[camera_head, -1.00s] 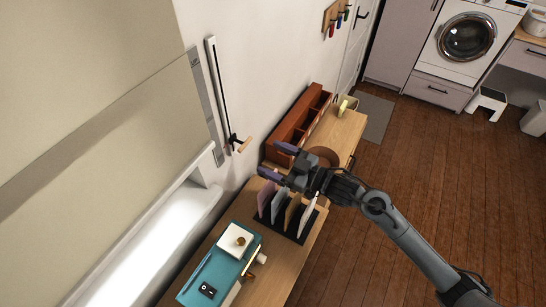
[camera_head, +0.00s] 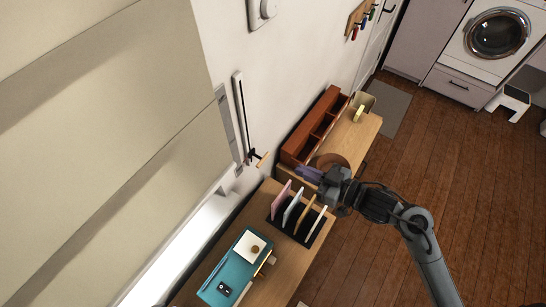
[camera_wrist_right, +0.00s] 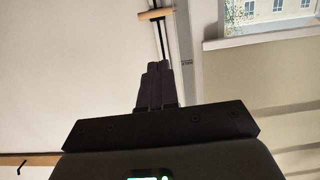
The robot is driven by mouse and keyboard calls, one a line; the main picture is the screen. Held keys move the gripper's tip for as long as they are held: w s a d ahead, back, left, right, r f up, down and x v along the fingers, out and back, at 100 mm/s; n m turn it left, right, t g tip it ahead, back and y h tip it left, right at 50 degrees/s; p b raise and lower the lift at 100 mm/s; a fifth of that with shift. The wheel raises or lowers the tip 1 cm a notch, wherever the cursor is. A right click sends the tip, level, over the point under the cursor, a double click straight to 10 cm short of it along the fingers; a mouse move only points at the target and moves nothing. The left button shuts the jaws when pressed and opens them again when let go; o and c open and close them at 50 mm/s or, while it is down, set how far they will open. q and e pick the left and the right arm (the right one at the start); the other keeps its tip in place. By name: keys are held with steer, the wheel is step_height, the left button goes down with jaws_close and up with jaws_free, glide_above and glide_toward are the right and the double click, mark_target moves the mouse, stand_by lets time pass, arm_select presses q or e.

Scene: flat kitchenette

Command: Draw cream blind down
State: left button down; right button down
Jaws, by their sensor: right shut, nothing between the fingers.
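The cream blind (camera_head: 150,130) fills the left of the head view; a bright strip shows below its lower edge. In the right wrist view, cream fabric (camera_wrist_right: 260,75) lies beside a window pane (camera_wrist_right: 268,9) with a building outside. A dark slider track (camera_head: 243,115) is on the wall to the right of the blind. Its wooden handle (camera_head: 262,159) sits at the track's lower end; the handle also shows in the wrist view (camera_wrist_right: 155,14). My right gripper (camera_head: 308,174) is shut and empty, apart from the handle, to its lower right in the head view. My left gripper is out of view.
Below the gripper, a wooden desk holds a black rack of upright panels (camera_head: 283,201) and a teal tray (camera_head: 237,267). A red-brown organizer (camera_head: 311,128) stands against the wall. A white wall dial (camera_head: 262,10) is above the track. The floor at right is mostly free.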

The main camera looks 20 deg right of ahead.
steer(key=p, duration=0.1)
glide_toward(258, 157)
step_height(258, 157, up, 3)
steer(key=w, duration=0.2)
steer(key=w+a+f, duration=0.2)
steer(key=f, duration=0.1)
steer(key=shift+a+f, duration=0.15)
steer(key=shift+f, duration=0.05)
step_height(258, 157, down, 5)
steer(key=shift+r+b, duration=0.15)
steer(key=shift+b, duration=0.85)
